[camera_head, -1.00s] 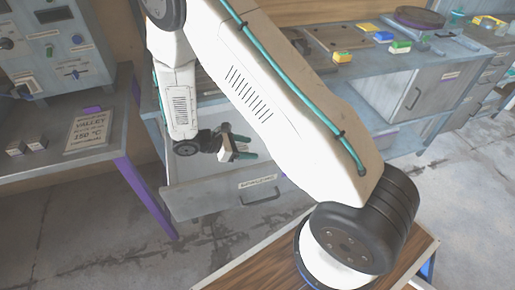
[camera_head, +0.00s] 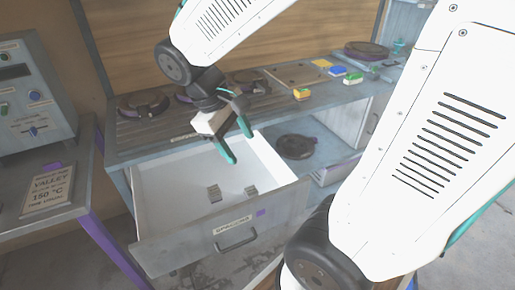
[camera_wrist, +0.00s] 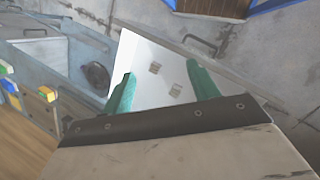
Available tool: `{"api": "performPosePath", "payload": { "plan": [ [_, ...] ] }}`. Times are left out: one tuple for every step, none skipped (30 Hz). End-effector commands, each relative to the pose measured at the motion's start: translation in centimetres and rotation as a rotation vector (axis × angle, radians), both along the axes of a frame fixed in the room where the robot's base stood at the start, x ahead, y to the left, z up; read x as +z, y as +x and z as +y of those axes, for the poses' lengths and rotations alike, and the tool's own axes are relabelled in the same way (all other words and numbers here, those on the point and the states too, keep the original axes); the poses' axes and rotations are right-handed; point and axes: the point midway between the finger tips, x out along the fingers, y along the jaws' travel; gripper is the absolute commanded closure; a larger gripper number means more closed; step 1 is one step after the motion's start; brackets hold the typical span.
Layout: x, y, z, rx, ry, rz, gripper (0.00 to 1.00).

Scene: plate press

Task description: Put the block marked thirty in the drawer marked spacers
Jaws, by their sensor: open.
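The drawer (camera_head: 160,240) labelled as spacers is pulled open below the bench at centre. My gripper (camera_head: 236,142), with teal fingers, is open and empty above the back part of the drawer.
A bench top (camera_head: 290,100) behind holds yellow, blue and green blocks (camera_head: 338,71) and dark round plates. A dark disc (camera_head: 296,147) sits on the open shelf right of the drawer. At left, a side table carries a printed card (camera_head: 48,188) and a control box (camera_head: 30,100).

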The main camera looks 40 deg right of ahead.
Motion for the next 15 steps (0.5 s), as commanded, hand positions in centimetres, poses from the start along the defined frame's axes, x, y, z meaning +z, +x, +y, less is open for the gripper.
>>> {"api": "performPosePath", "payload": {
  "plan": [
    [1.1, -1.3, 0.1, -0.041, 0.031, -0.052, 0.4],
    [1.7, -2.1, 0.3, -0.065, 0.052, -0.078, 0.4],
    [2.3, -3.1, 0.6, -0.095, 0.08, -0.112, 0.4],
    [2.7, -3.8, 0.7, -0.117, 0.1, -0.139, 0.4],
    [3.1, -4.5, 0.9, -0.139, 0.12, -0.164, 0.4],
    [3.5, -5.4, 1.2, -0.165, 0.147, -0.195, 0.4],
    [3.9, -6.1, 1.5, -0.184, 0.167, -0.219, 0.4],
    [4.1, -6.7, 1.6, -0.201, 0.185, -0.24, 0.4],
    [4.4, -7.4, 1.9, -0.222, 0.207, -0.266, 0.4],
    [4.6, -7.8, 2.1, -0.236, 0.223, -0.284, 0.4],
    [4.7, -8.2, 2.3, -0.246, 0.237, -0.3, 0.4],
    [4.8, -8.7, 2.5, -0.259, 0.254, -0.316, 0.4],
    [4.9, -9.0, 2.6, -0.268, 0.263, -0.328, 0.4],
    [5.0, -9.2, 2.7, -0.274, 0.271, -0.338, 0.4],
    [5.1, -9.5, 2.9, -0.283, 0.281, -0.347, 0.4]
  ]
}}
